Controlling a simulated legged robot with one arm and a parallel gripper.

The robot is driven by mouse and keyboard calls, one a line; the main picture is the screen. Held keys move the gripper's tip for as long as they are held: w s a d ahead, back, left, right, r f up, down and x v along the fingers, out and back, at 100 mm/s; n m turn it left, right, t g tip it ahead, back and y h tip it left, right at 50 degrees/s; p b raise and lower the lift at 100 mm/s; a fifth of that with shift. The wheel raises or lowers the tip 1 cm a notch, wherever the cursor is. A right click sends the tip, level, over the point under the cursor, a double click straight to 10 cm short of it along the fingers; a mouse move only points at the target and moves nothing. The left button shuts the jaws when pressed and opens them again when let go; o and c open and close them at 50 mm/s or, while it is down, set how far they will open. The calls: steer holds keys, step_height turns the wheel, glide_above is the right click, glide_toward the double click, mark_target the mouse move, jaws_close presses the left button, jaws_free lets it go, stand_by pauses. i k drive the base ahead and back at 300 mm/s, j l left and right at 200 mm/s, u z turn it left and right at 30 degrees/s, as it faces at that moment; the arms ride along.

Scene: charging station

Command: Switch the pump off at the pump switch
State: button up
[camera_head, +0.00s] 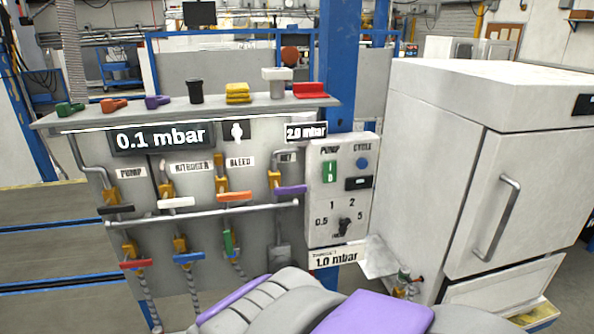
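The pump switch (330,171) is a small green rocker marked with I at the top, under the label PUMP. It is on the upper left of a pale grey control box (316,235), which is fixed by the blue post. Which side of the rocker is pressed in is too small to tell. Nothing covers the switch. My purple and grey body or arm parts fill the bottom middle, below the box. I cannot make out my gripper's fingers in this view.
Beside the switch are a blue CYCLE button (362,163) and a small dark display (358,183); a black dial (344,227) sits below. Coloured valve handles, such as the purple one (290,190), line the panel to the left. A white oven cabinet (440,180) stands close on the right.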

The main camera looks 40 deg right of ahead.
mark_target(329, 168)
steer(key=z, duration=1.4)
steer(key=k+j+z, duration=0.1)
steer(key=z, duration=0.15)
steer(key=k+j, duration=0.05)
steer(key=j, duration=0.05)
